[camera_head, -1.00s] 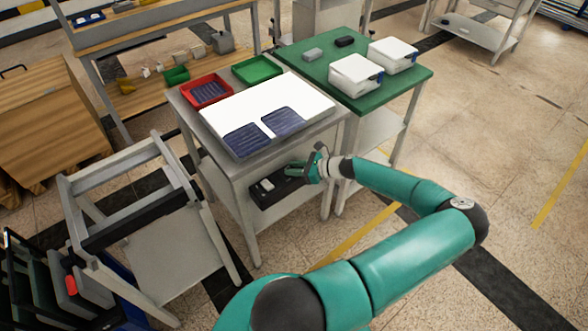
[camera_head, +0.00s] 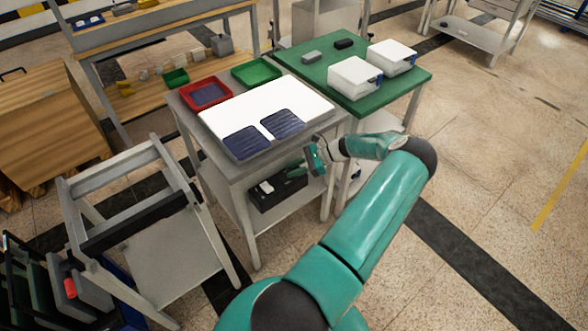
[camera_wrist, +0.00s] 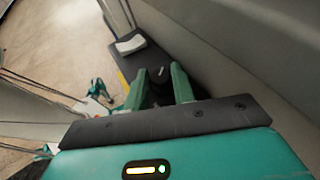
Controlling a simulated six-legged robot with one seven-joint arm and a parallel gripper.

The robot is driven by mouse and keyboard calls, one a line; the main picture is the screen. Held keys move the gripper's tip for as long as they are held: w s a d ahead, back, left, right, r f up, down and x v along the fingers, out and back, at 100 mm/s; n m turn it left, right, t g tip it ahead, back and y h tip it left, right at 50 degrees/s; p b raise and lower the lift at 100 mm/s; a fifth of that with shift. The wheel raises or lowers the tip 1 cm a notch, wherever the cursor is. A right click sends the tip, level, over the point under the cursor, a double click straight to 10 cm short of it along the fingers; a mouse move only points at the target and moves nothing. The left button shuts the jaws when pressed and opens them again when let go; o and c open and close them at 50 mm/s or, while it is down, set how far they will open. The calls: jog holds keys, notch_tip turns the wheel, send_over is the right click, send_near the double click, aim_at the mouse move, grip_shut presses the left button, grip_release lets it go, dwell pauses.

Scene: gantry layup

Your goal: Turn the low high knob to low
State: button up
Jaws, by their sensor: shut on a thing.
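The control box (camera_head: 291,193) is a black unit under the grey table's top, with a white patch on its upper face. It also shows in the wrist view (camera_wrist: 143,60). The low high knob (camera_wrist: 159,74) is small and dark, with a light mark, on the top of the box. My gripper (camera_wrist: 160,80) is at the box with its two green fingers on either side of the knob, shut on it. In the head view my gripper (camera_head: 299,169) is at the right end of the box. The knob is hidden there, and its setting cannot be read.
The grey table (camera_head: 232,170) carries a white board (camera_head: 300,97) with two dark blue panels, a red tray (camera_head: 228,97) and a green tray (camera_head: 277,74). A green table (camera_head: 400,92) stands behind on the right. A grey frame cart (camera_head: 170,258) stands at the left.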

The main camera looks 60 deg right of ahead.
jog(key=shift+f, duration=0.15)
jog(key=o, duration=1)
jog(key=shift+d, duration=0.1)
